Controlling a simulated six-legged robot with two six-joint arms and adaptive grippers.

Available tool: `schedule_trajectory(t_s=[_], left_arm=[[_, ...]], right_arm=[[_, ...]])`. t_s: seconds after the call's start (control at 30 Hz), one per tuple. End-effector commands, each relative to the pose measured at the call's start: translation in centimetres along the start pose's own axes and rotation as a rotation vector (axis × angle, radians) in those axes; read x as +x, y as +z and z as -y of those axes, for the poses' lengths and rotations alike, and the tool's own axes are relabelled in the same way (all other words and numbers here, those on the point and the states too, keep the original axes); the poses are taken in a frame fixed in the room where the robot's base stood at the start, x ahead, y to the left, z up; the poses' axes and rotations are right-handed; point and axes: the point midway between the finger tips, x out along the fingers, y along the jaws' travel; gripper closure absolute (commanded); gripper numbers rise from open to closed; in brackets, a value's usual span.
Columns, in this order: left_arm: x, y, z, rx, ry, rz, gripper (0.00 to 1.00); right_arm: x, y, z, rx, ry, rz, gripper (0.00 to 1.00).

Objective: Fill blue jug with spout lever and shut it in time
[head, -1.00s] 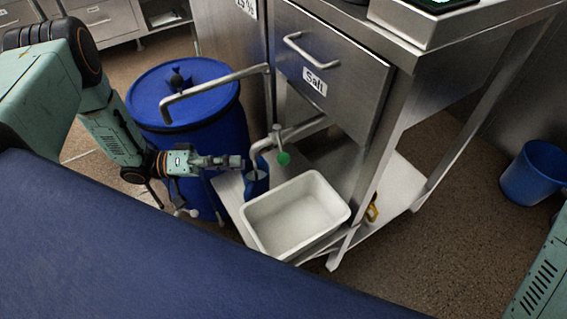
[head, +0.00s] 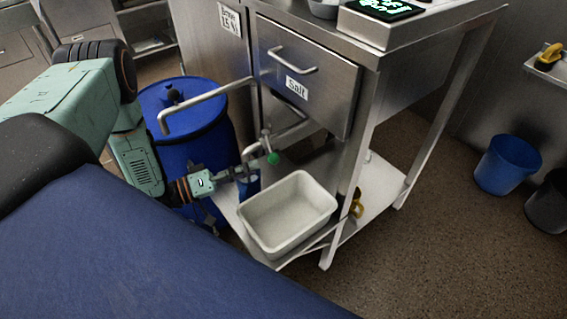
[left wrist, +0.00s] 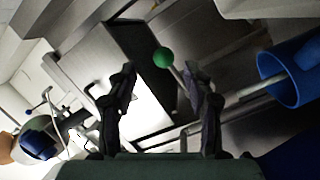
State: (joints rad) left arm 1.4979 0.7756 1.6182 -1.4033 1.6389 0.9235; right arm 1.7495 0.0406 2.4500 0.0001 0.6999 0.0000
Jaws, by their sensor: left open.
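The small blue jug (head: 249,187) stands under the bent spout (head: 252,149), left of the white basin. It also shows at the right of the left wrist view (left wrist: 290,76), with a pipe reaching to its mouth. The spout lever has a green ball knob (head: 272,158), also in the left wrist view (left wrist: 163,57). My left gripper (head: 248,173) is near the jug's upper part, left of and below the knob. In the left wrist view its fingers (left wrist: 163,88) are spread and empty, with the knob beyond the gap. The water level is hidden. My right gripper is out of view.
A white basin (head: 247,222) sits on the low shelf beside the jug. A big blue barrel (head: 190,150) and a bent metal pipe (head: 205,103) are close behind my left arm. The Salt drawer (head: 305,78) is above. A blue bucket (head: 507,165) stands on the right floor.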

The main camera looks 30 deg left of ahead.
Motion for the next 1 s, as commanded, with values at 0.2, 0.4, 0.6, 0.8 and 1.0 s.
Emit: schedule_trajectory(t_s=[0.2,0.4,0.6,0.8,1.0], left_arm=[[0.4,-0.8,0.6,0.04,-0.022,-0.033,0.48],[3.2,-0.9,0.7,0.041,-0.02,-0.034,0.48],[6.0,-0.9,0.7,0.04,-0.021,-0.034,0.48],[7.3,-0.8,0.6,0.039,-0.022,-0.032,0.48],[7.4,-0.8,0.5,0.038,-0.022,-0.032,0.48]], right_arm=[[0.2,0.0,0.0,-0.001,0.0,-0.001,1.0],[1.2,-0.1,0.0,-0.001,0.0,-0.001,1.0],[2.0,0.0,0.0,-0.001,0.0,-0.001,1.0],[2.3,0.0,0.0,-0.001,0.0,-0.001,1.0],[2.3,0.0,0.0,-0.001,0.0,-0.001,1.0]])
